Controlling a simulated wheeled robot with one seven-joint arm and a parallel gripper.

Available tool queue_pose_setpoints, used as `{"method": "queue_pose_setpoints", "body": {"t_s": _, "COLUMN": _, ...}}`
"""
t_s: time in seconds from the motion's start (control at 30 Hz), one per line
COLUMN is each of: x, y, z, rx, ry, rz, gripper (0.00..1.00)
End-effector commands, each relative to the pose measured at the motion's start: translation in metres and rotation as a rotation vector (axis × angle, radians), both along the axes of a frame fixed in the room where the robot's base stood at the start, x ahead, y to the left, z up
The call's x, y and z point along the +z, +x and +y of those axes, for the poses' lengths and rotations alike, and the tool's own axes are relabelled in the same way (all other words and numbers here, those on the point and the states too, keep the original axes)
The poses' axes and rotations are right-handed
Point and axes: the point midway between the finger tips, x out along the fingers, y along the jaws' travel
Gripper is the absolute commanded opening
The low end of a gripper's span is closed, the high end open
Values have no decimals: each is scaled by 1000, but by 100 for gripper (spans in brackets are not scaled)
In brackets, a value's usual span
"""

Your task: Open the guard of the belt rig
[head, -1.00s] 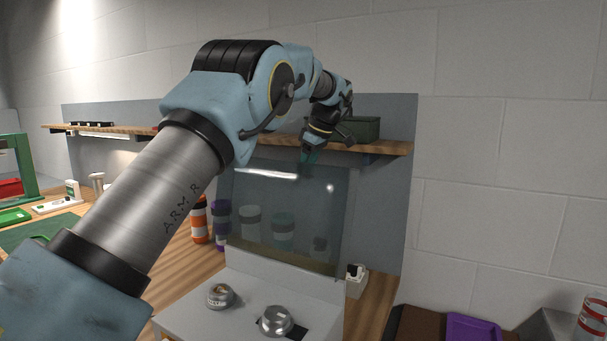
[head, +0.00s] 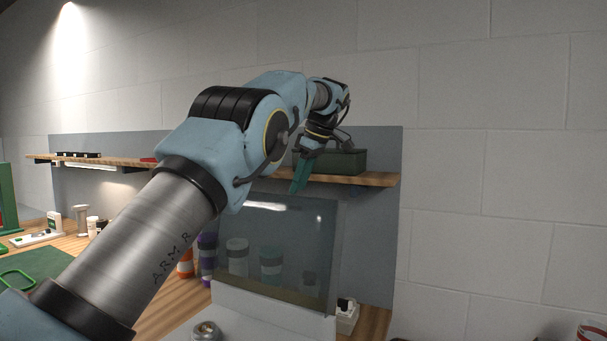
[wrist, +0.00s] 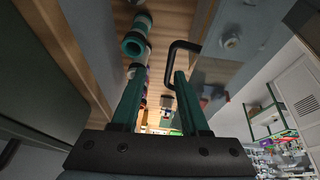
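The guard (head: 275,245) of the belt rig is a clear, dark-tinted panel. It stands upright, tilted slightly, at the back of the rig's pale grey base (head: 262,308). A black bar handle (wrist: 182,47) shows in the wrist view, just beyond the right fingertip. My gripper (head: 299,186) is at the panel's top edge in the head view, teal fingers pointing down. In the wrist view my gripper (wrist: 159,76) has its fingers apart with nothing clearly between them. Whether a finger touches the handle or panel I cannot tell. Most of the rig's base is below the head view.
A wooden shelf (head: 375,179) with a dark green box (head: 335,161) is close behind my gripper. Several banded containers stand behind the clear panel. A small white block (head: 347,317) is right of the rig. The wall to the right is bare.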

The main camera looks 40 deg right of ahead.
Motion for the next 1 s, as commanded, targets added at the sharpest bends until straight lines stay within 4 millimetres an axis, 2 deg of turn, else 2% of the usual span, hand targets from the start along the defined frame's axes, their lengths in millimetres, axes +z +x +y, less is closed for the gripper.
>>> {"method": "queue_pose_setpoints", "body": {"t_s": 0.1, "x": 19, "y": -6, "z": -3, "rx": 0, "ry": 0, "rz": 0, "gripper": 45}}
{"method": "queue_pose_setpoints", "body": {"t_s": 0.3, "x": 33, "y": -13, "z": -4, "rx": 1, "ry": 2, "rz": 1, "gripper": 45}}
{"method": "queue_pose_setpoints", "body": {"t_s": 1.0, "x": 35, "y": -14, "z": -4, "rx": 2, "ry": 5, "rz": 3, "gripper": 45}}
